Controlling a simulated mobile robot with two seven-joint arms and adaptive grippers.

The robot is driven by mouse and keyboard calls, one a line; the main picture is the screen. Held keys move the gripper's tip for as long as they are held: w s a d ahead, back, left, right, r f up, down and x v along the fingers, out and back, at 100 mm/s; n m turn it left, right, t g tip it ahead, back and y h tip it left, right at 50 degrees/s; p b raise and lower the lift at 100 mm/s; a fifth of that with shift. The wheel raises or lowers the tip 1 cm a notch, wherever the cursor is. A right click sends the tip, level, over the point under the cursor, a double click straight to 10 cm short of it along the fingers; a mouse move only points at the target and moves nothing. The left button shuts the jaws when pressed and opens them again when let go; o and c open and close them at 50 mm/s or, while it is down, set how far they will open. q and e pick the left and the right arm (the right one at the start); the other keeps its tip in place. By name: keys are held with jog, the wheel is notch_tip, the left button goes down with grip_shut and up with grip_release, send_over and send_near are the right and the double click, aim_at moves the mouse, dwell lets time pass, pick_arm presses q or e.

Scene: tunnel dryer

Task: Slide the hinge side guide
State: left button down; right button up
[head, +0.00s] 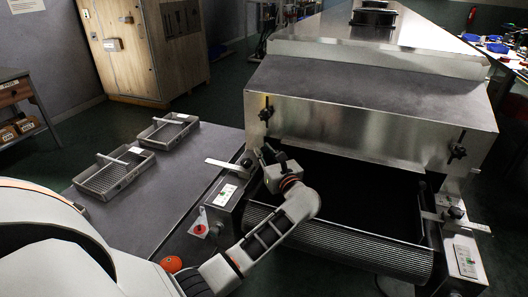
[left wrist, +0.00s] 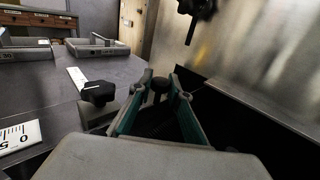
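My left gripper (head: 264,150) is at the left end of the dryer's dark mouth, by the left side guide. In the left wrist view its two green-padded fingers (left wrist: 162,80) are apart, with a small black knob (left wrist: 158,88) showing between them. I cannot tell whether they touch it. A larger black knob (left wrist: 99,92) sits left of the fingers, beside a pale flat bar (left wrist: 76,77). That pale bar (head: 228,168) also shows in the head view. A similar bar with a black knob (head: 455,212) is on the mouth's right side. My right gripper is not in view.
The metal hood (head: 370,125) with black clamp knobs hangs over the mouth. A ribbed roller (head: 340,250) runs along the front. A red button (head: 200,229) is near my arm.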

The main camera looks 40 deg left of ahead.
pick_arm(q)
jog(key=d, duration=0.1)
jog(key=d+b, duration=0.1)
jog(key=d, duration=0.1)
jog(key=w+d, duration=0.1)
jog(key=shift+d+f+b, duration=0.15)
jog(key=shift+f+b, duration=0.15)
jog(key=shift+w+d+r, duration=0.1)
jog(key=shift+d, duration=0.25)
jog(key=shift+r, duration=0.15)
jog(key=c, duration=1.9)
grip_release()
jog(key=shift+a, duration=0.1)
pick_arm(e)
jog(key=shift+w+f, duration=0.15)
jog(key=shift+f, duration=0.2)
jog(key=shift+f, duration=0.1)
pick_arm(q)
jog(key=v, duration=0.7)
jog(key=shift+s+d, duration=0.2)
jog(key=shift+d, duration=0.05)
